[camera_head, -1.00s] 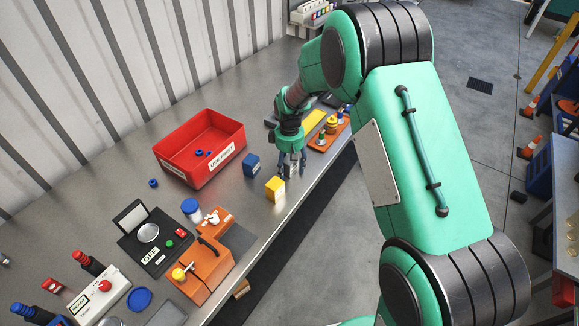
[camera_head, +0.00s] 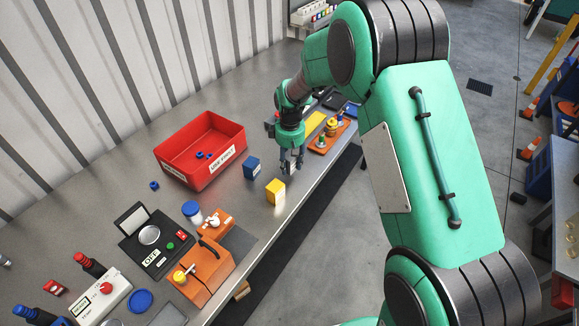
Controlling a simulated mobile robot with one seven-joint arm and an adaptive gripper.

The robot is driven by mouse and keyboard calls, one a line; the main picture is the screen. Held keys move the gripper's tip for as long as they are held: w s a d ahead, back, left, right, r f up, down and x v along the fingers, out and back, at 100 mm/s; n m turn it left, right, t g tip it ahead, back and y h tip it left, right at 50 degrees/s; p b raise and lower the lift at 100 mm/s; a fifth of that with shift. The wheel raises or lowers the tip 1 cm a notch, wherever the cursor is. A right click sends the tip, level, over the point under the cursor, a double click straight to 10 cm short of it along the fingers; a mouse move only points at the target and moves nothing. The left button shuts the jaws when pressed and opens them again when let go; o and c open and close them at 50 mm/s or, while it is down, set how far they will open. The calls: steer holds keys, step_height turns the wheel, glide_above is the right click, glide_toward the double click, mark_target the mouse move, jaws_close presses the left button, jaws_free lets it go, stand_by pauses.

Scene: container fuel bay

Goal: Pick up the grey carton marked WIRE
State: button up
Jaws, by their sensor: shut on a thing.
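My gripper (camera_head: 291,163) is above the metal bench, near its right edge. It is shut on the small grey carton (camera_head: 292,168), which is mostly hidden between the fingers. No lettering on the carton can be read from here, and a gap under it cannot be clearly told.
A yellow carton (camera_head: 275,192) and a blue carton (camera_head: 252,167) stand close by to the left. A red bin (camera_head: 215,171) with blue pieces is behind them. An orange board (camera_head: 326,141) with fittings lies beyond the gripper. A scale (camera_head: 156,250) and orange devices (camera_head: 202,272) are nearer.

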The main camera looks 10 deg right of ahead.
steer(key=s+d+r+p, duration=0.1)
steer(key=s, duration=1.4)
steer(key=shift+s+d, duration=0.15)
steer(key=shift+s, duration=0.1)
steer(key=shift+s+r, duration=0.1)
steer(key=shift+r, duration=0.05)
